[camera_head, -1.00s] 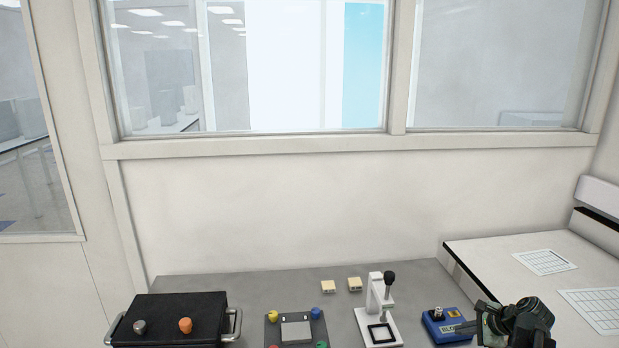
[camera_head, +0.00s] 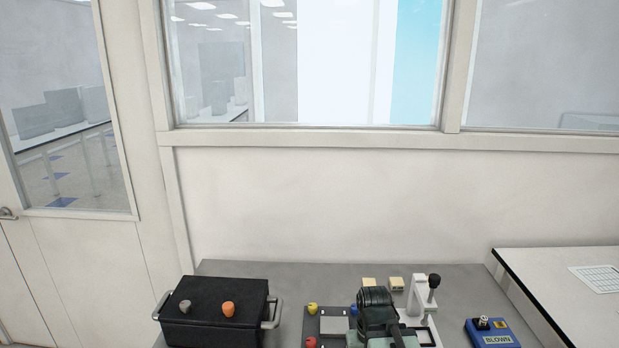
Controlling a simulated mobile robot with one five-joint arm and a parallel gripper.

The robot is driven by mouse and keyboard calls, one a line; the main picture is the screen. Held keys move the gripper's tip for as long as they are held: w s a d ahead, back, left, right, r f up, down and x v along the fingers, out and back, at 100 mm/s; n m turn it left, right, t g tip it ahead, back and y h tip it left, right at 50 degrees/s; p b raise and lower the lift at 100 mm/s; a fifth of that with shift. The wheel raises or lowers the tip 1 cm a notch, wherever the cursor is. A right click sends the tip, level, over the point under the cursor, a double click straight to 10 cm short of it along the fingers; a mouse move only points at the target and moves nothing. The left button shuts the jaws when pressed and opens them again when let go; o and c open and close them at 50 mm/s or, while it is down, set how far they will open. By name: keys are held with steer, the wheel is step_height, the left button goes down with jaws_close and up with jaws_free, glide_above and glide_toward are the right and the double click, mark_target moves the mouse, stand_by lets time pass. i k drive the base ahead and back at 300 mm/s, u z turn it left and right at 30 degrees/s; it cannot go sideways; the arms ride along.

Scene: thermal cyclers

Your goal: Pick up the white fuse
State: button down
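Two small cream-white blocks sit side by side at the back of the grey bench: a left block (camera_head: 368,283) and a right block (camera_head: 396,283). They are too small for me to tell whether either is the white fuse. My gripper (camera_head: 388,328) is low in front of them, over the right side of a dark panel with coloured knobs. It looks apart from the blocks. Its fingers are dark and partly hidden by my own arm, so I cannot see whether they are open or what lies between them.
A black box (camera_head: 213,332) with side handles and two knobs stands at the left. A white lever press (camera_head: 420,293) stands right of my gripper. A blue box marked BLOWN (camera_head: 494,339) is at the right. The dark panel's yellow knob (camera_head: 312,309) shows.

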mark_target(482, 320)
steer(key=z, duration=1.25)
steer(key=k, duration=0.55)
steer(key=u, duration=0.1)
steer(key=i, duration=0.45)
